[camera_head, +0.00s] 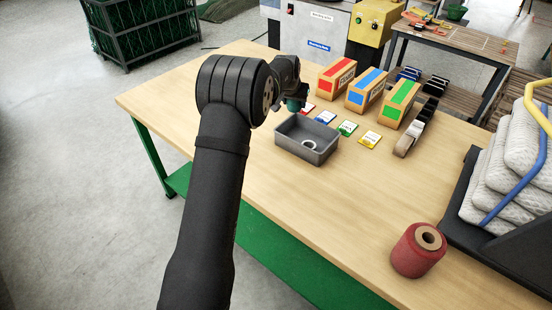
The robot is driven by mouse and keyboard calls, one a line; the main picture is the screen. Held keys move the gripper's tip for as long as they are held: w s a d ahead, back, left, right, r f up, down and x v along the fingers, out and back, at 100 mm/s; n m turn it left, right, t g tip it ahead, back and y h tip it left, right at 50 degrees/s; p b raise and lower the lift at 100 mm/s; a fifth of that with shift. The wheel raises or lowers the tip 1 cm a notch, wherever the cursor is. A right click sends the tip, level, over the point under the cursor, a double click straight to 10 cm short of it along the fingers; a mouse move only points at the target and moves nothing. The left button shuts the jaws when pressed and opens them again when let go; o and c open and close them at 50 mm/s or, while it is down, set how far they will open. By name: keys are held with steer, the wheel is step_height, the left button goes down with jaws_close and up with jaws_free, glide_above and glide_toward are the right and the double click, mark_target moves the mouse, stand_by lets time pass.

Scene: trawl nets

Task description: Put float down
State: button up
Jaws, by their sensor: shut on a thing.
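My gripper (297,101) is at the far end of my arm, just above the table behind the grey bin, and mostly hidden by my own wrist. It is shut on a small teal-green thing (292,104), which I take to be the float; only a little of it shows. I cannot tell whether it touches the table. The grey open bin (312,153) stands just in front of it with a white ring (309,144) inside. Small cards with red, blue (326,117), green (348,128) and yellow (370,139) marks lie in a row behind and right of the bin.
Boxes with red (336,77), blue (366,90) and green (401,103) labels stand behind the cards. A wooden-handled tool (408,139) lies to their right. A red twine spool (418,250) stands at the front right, near a dark tray of white netting (510,170). The table's middle front is clear.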

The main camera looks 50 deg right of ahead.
steer(key=s+a+m, duration=0.2)
steer(key=s+a, duration=1.7)
steer(key=a, duration=0.2)
steer(key=shift+g, duration=0.4)
steer(key=w+f, duration=0.2)
steer(key=w, duration=0.1)
steer(key=w+f, duration=0.3)
steer(key=w, duration=0.1)
steer(key=w+f, duration=0.2)
steer(key=w, duration=0.2)
steer(key=shift+d+f, duration=0.15)
steer(key=shift+f, duration=2.05)
steer(key=shift+f, duration=0.15)
steer(key=o, duration=1)
steer(key=shift+c, duration=0.2)
